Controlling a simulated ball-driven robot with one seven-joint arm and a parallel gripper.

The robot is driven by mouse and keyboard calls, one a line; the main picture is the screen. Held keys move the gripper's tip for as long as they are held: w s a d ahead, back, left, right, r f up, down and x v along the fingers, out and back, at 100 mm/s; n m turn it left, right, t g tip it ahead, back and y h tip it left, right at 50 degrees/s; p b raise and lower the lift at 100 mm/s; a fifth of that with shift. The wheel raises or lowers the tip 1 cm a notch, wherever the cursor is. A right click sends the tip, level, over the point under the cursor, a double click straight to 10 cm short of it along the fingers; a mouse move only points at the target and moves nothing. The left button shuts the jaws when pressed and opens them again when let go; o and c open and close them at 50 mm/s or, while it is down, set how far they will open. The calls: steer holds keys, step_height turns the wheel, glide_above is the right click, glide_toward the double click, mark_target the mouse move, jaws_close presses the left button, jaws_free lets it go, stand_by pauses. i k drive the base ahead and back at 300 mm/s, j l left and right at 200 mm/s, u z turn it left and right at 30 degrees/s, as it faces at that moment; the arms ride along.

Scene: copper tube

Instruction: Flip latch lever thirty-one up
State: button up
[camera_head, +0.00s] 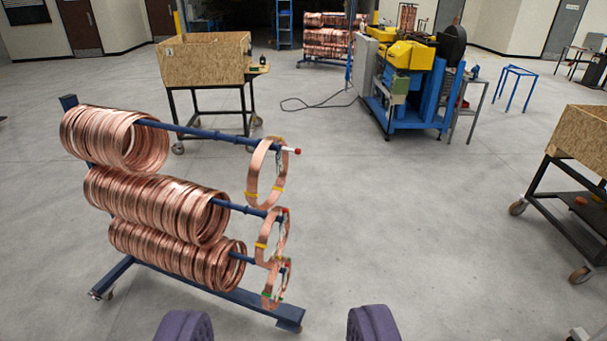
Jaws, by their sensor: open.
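A blue rack (205,131) at the left holds copper tube coils on three arms, one above another. Small latch levers sit at the arm ends: the top one (291,150) has a red tip, and others near the middle and bottom ends are partly hidden by copper rings. No number shows, so I cannot tell which lever is thirty-one.
A wooden box on a dark cart (205,62) stands behind the rack. A yellow and blue machine (412,75) stands at the back centre, with a cable on the floor. Another box cart (583,140) is at the right. The middle floor is clear.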

mark_target(297, 150)
steer(key=k, duration=0.1)
steer(key=i+l, duration=0.1)
steer(key=i, duration=1)
steer(key=i+l, duration=0.1)
steer(key=i, duration=1.05)
